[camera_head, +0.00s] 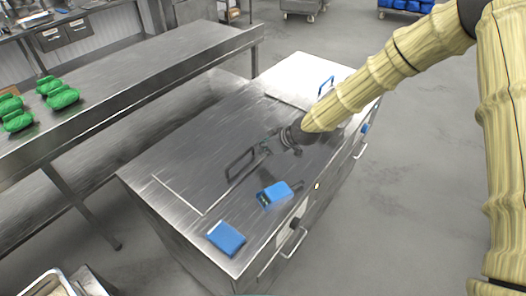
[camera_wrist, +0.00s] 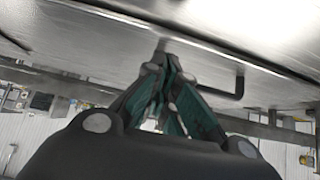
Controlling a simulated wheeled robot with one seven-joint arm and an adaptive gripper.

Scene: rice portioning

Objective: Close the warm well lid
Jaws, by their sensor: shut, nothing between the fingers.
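The warm well lid is a brushed metal panel (camera_head: 190,180) in the top of the steel cabinet, lying flat or nearly so; I cannot tell whether it is fully seated. Its dark bar handle (camera_head: 242,165) stands near the middle, and a dark bent bar shows in the wrist view (camera_wrist: 225,92). My gripper (camera_head: 264,149) is low over the lid, just right of the handle. In the wrist view its fingers (camera_wrist: 164,48) are together and empty, with the tips at or very near a metal surface; contact is unclear.
A blue box (camera_head: 275,194) and a blue block (camera_head: 226,238) sit on the cabinet's near right side. A blue-handled item (camera_head: 326,86) is at the far end. Green bundles (camera_head: 62,97) lie on the steel table at left. Open floor lies right.

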